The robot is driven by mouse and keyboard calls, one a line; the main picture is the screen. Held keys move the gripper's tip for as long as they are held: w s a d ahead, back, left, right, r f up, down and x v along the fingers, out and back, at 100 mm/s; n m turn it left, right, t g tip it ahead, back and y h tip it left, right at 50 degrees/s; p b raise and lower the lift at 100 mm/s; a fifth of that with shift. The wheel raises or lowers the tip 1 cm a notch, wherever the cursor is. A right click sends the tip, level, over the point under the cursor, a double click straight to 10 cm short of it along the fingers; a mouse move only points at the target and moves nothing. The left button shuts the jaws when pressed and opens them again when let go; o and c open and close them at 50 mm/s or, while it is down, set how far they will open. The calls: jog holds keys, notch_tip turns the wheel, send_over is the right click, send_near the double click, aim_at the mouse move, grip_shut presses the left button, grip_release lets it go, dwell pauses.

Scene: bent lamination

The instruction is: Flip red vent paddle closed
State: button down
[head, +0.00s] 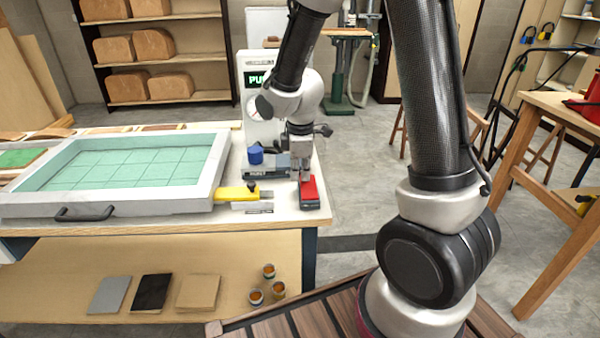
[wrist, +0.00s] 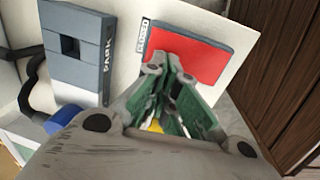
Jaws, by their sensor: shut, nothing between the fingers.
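The red vent paddle (head: 309,194) sits on a dark base at the right front corner of the bench top. It also shows in the wrist view (wrist: 200,48) as a flat red plate with a grey edge and a small label beside it. My gripper (head: 305,179) points down at the paddle's far end. In the wrist view my gripper (wrist: 165,68) is shut and empty, with its fingertips over the paddle's near edge. I cannot tell whether the tips touch it. The fingers hide part of the paddle.
A grey block marked PARK (wrist: 75,45) with a square hole stands left of the paddle. A blue knob (head: 255,154), a yellow lever (head: 236,193) and a white-framed green-gridded panel (head: 212,178) are also on the bench. Open floor lies to the right.

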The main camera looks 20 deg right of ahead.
jog(key=shift+w+d+f+g, duration=0.1)
jog(key=shift+w+f+g, duration=0.1)
jog(key=shift+f+g, duration=0.3)
jog(key=shift+r, duration=0.15)
jog(key=shift+s, duration=0.15)
jog(key=shift+s+a+r, duration=0.2)
jog(key=shift+s+r, duration=0.15)
jog(key=shift+s, duration=0.25)
jog(key=shift+w+r, duration=0.15)
jog(key=shift+r, duration=0.25)
notch_tip(320, 180, up, 13)
jog(key=w, duration=0.1)
jog(key=shift+w+d, duration=0.3)
